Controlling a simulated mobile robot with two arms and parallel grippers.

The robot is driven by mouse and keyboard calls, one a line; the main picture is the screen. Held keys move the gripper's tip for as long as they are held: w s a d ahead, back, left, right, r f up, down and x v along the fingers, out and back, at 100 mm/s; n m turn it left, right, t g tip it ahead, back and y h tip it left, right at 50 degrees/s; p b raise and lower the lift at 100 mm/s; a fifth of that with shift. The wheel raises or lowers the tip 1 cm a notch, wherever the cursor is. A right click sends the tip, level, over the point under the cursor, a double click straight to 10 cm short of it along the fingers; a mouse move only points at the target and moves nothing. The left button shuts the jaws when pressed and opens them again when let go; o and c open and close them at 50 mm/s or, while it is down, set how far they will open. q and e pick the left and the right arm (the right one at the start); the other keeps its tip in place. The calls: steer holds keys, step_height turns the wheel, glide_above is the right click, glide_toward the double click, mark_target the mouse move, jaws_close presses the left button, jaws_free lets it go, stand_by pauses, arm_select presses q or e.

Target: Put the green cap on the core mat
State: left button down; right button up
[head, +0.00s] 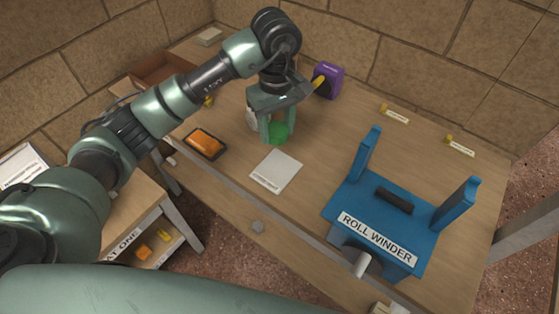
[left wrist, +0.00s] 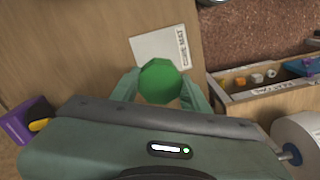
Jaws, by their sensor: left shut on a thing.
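The green cap (head: 278,133) is between the fingers of my left gripper (head: 277,136) in the head view. It also shows in the left wrist view (left wrist: 160,82), with a gripper finger on each side of it. My left gripper is shut on the cap. The core mat (head: 276,171) is a pale labelled sheet lying flat on the table, just in front of the gripper. The mat also shows in the left wrist view (left wrist: 155,47), partly behind the cap. The gap between cap and table is hard to judge. My right gripper is not in view.
A blue roll winder (head: 370,222) stands at the right of the table. An orange object on a dark tray (head: 190,147) lies left of the mat. A purple box (head: 329,80) stands behind the gripper. Bare table lies between mat and winder.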

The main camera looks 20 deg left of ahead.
arm_select(q)
steer(key=p, duration=0.1)
glide_above(277, 169)
step_height(277, 169, down, 8)
steer(key=shift+r, duration=0.1)
steer(key=shift+f, duration=0.6)
step_height(277, 169, down, 3)
steer(key=shift+d+f+p, duration=0.1)
steer(key=shift+p, duration=0.35)
steer(key=shift+f, duration=0.4)
steer(key=shift+f, duration=0.2)
steer(key=c, duration=0.7)
jaws_free()
